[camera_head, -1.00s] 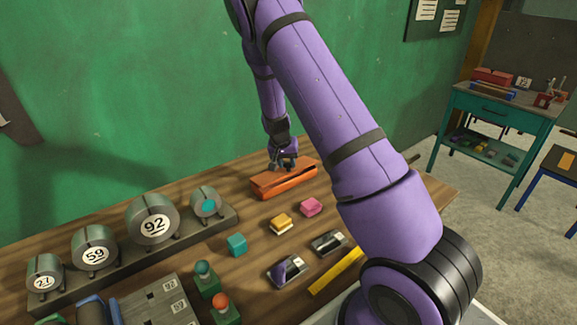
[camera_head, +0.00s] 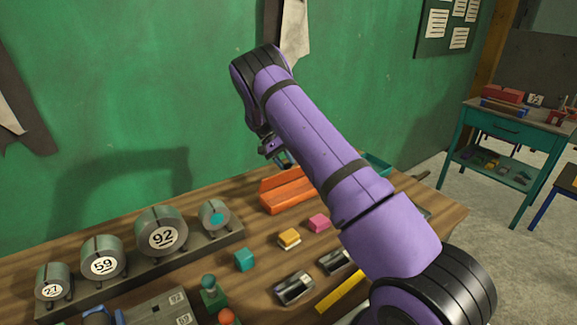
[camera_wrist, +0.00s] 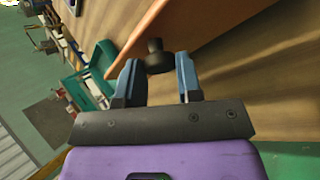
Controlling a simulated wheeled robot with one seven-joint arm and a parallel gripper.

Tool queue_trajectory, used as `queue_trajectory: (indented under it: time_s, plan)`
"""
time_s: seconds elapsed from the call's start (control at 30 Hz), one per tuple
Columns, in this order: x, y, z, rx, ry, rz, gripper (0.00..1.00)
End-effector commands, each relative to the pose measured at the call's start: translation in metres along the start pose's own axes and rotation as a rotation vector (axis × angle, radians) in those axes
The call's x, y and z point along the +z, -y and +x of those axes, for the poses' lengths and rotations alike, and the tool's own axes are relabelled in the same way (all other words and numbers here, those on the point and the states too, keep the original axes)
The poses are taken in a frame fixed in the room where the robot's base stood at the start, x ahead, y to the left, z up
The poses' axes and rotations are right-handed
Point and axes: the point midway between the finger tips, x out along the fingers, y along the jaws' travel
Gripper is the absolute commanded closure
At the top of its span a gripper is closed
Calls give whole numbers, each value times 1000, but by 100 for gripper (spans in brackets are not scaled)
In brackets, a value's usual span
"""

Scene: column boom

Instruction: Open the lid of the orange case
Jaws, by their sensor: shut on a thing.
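The orange case (camera_head: 290,203) is on the far part of the wooden bench in the head view, partly behind my arm. Its lid (camera_head: 275,183) stands tilted up at the back, and the case is at least partly open. My gripper (camera_head: 286,163) is at the lid's upper edge, partly hidden by my arm. In the wrist view, a dark round knob (camera_wrist: 157,58) on the orange lid (camera_wrist: 185,28) sits between the two blue fingers of my gripper (camera_wrist: 158,68), which is shut on it.
A teal tray (camera_head: 378,163) lies behind my arm to the right of the case. A rack of numbered cylinders (camera_head: 162,232) stands at left. The green wall is close behind the bench.

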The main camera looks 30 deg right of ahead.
Motion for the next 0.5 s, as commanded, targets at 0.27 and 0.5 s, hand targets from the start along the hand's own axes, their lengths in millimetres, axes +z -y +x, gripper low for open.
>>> queue_trajectory:
  time_s: [0.27,0.5]
  plan:
    - [-15,16,-7,-5,-3,-4,100]
    - [-23,25,-8,-6,-1,-7,100]
